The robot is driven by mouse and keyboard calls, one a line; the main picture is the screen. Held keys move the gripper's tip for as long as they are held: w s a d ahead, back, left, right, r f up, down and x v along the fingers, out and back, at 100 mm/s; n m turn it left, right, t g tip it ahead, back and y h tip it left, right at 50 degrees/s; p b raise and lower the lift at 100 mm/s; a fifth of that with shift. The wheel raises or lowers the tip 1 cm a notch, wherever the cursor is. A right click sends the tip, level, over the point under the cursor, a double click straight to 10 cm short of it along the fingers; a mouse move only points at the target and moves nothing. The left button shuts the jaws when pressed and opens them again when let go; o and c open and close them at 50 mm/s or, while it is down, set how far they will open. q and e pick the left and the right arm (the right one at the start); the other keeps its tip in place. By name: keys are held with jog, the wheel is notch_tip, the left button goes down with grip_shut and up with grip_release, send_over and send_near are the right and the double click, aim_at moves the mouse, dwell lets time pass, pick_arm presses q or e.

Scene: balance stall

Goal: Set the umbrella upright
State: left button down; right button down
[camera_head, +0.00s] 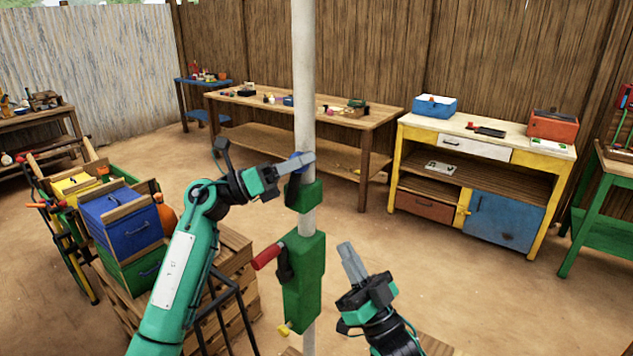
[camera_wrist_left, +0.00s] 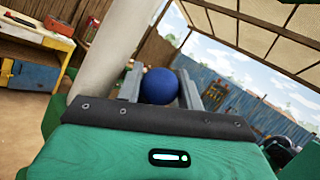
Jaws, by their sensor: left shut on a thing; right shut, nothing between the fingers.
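The umbrella's pale pole (camera_head: 304,85) stands close to vertical in the head view; its top is out of frame. A green collar (camera_head: 311,196) and a larger green housing (camera_head: 305,270) with a red handle (camera_head: 267,257) are on the pole. My left gripper (camera_head: 302,162) is shut on a blue ball knob (camera_head: 295,157) at the pole, just above the collar. In the left wrist view the blue knob (camera_wrist_left: 160,86) sits between the fingers, beside the pole (camera_wrist_left: 118,55). My right gripper (camera_head: 350,264) is shut and empty, right of the housing, apart from it.
A beige ribbed canopy (camera_wrist_left: 265,40) is overhead in the wrist view. Wooden crates with a blue box (camera_head: 122,219) stand at left. A wooden bench (camera_head: 255,100) and a yellow-framed cabinet (camera_head: 480,135) stand behind. The floor between is clear.

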jog(key=w+a+r+n, duration=0.1)
jog(key=w+a+r, duration=0.2)
jog(key=r, duration=0.2)
jog(key=w+a+r+y, duration=0.1)
jog(key=w+a+r, duration=0.2)
jog(key=r, duration=0.3)
jog(key=shift+w+r+n, duration=0.25)
jog(key=shift+w+n, duration=0.15)
jog(key=shift+w, duration=0.2)
jog(key=shift+a, duration=0.15)
